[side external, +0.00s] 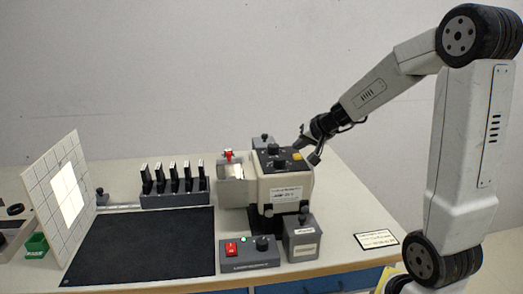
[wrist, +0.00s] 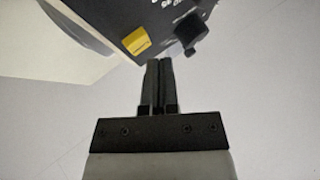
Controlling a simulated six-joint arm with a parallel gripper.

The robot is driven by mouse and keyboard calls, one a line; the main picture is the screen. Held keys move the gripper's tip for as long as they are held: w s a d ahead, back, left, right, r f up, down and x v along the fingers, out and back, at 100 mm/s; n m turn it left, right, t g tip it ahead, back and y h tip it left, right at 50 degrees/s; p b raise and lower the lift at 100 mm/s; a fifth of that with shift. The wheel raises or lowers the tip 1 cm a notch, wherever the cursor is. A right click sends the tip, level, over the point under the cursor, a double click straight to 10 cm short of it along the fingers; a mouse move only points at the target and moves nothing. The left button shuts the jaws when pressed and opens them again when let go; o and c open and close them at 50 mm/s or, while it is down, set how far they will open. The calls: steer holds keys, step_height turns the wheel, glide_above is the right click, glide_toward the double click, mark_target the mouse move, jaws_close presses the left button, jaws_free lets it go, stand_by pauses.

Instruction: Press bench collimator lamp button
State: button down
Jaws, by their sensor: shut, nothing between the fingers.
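The collimator (side external: 285,185) is a cream box with a black top panel, standing on the bench. Its top carries a black knob and a small yellow button (side external: 297,156). The yellow button (wrist: 137,41) also shows in the wrist view, to the upper left of my fingertips, beside a black knob (wrist: 190,30). My gripper (side external: 309,160) is at the right edge of the collimator's top, near the yellow button. In the wrist view my gripper (wrist: 159,62) has its fingers together with nothing between them. I cannot tell whether the fingertips touch the box.
A control box with a red switch (side external: 231,249) and a grey box (side external: 302,240) stand in front. A rack of dark plates (side external: 175,190), a black mat (side external: 140,250) and a gridded screen (side external: 62,200) with a bright patch lie left. The bench right of the collimator is mostly clear.

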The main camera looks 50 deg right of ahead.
steer(key=shift+r, duration=0.1)
steer(key=shift+r, duration=2.4)
steer(key=shift+r, duration=0.15)
step_height(320, 180, up, 7)
glide_above(299, 156)
steer(key=shift+s, duration=0.15)
steer(key=s+d+r, duration=0.2)
steer(key=s+d, duration=0.3)
steer(key=s, duration=0.1)
steer(key=shift+s+d+r, duration=0.35)
stand_by(0.8)
